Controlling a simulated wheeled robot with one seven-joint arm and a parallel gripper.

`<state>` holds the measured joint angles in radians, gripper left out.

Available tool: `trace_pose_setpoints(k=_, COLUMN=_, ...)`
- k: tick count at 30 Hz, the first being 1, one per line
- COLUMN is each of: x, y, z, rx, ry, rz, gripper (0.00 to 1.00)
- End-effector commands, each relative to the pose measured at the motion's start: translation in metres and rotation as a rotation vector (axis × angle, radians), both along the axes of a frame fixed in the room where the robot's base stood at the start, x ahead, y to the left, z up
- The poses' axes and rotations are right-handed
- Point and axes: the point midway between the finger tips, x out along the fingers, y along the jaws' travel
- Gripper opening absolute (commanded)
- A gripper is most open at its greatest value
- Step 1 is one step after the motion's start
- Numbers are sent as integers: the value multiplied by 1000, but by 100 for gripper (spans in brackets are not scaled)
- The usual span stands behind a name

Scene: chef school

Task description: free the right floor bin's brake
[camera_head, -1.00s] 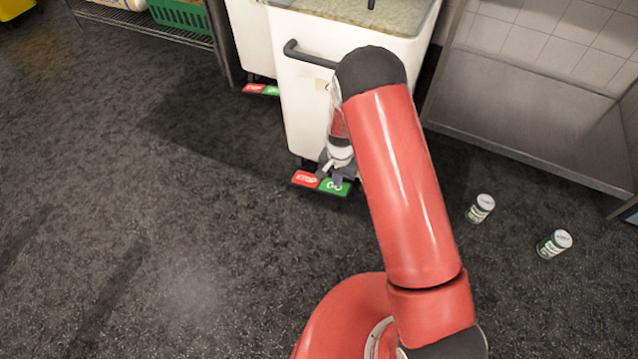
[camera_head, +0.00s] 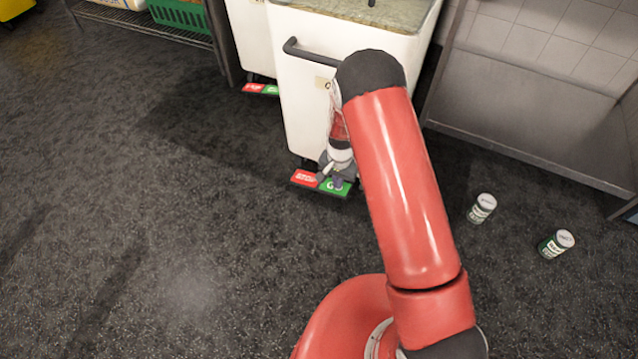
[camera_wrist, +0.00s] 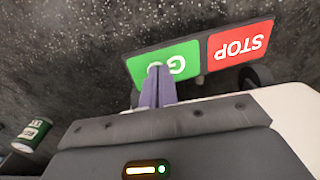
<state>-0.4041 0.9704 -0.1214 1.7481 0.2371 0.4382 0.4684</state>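The right floor bin (camera_head: 305,110) is a white bin with a dark handle and a see-through lid. At its foot is a brake pedal with a red STOP pad (camera_head: 304,178) and a green GO pad (camera_head: 340,188). The wrist view also shows the STOP pad (camera_wrist: 240,45) and the GO pad (camera_wrist: 185,68). My gripper (camera_head: 334,182) points down at the green pad. In the wrist view its fingers (camera_wrist: 156,84) are together with nothing between them. Their tips overlap the GO pad and cover part of its lettering; they look to be touching it.
A second white bin (camera_head: 250,40) with its own red and green pedal (camera_head: 261,89) stands to the left. A wire shelf (camera_head: 150,25) is at the back left. The floor at left is clear.

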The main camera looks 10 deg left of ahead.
Motion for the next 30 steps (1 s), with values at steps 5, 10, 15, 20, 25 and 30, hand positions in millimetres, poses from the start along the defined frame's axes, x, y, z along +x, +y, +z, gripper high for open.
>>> trace_pose_setpoints(k=5, x=0, y=1, z=-4, rx=1, ry=-1, rz=0, gripper=0)
trace_pose_setpoints(k=10, x=0, y=1, z=-6, rx=1, ry=0, rz=1, gripper=0)
trace_pose_setpoints(k=15, x=0, y=1, z=-9, rx=1, ry=0, rz=1, gripper=0)
trace_pose_setpoints(k=20, x=0, y=1, z=-11, rx=1, ry=0, rz=1, gripper=0)
trace_pose_setpoints(k=25, x=0, y=1, z=-13, rx=1, ry=0, rz=1, gripper=0)
trace_pose_setpoints(k=30, x=0, y=1, z=-16, rx=1, ry=0, rz=1, gripper=0)
